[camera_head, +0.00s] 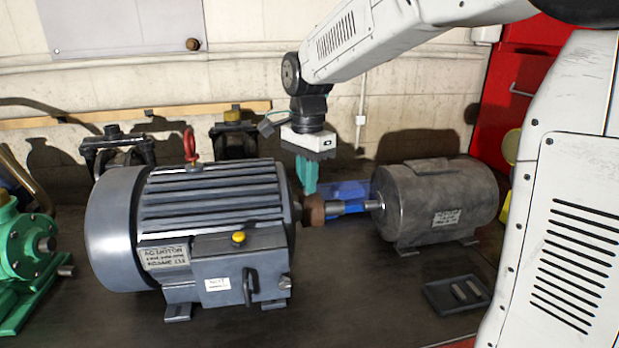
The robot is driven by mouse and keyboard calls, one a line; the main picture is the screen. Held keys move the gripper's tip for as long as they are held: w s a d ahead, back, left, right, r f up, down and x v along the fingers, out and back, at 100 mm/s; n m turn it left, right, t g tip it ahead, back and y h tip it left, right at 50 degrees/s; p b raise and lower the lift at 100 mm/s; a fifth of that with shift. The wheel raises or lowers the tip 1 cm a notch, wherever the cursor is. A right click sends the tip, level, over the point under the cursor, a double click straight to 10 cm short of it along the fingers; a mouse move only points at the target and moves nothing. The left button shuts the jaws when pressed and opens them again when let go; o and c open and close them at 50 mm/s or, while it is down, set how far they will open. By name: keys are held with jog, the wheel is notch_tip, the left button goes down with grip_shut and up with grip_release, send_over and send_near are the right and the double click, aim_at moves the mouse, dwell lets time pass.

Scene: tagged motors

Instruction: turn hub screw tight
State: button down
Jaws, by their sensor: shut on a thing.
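A brown hub (314,211) sits on the shaft between a large grey-blue motor (213,232) on the left and a smaller dark grey motor (436,203) on the right. My gripper (310,190) comes down from above with teal fingers just over the hub. Its fingers look closed together, and their tips are at the top of the hub. The hub screw and anything between the fingertips are too small or hidden to make out.
A blue box (347,190) stands behind the shaft. A black tray (458,293) with small metal pieces lies at the front right. A green machine (27,250) stands at the far left. The bench front is clear between the large motor and the tray.

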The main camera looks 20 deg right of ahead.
jog(key=shift+r, duration=0.15)
jog(key=c, duration=1.7)
grip_release()
jog(key=shift+o, duration=0.3)
notch_tip(320, 180, up, 8)
jog(key=shift+w, duration=0.15)
jog(key=shift+d, duration=0.1)
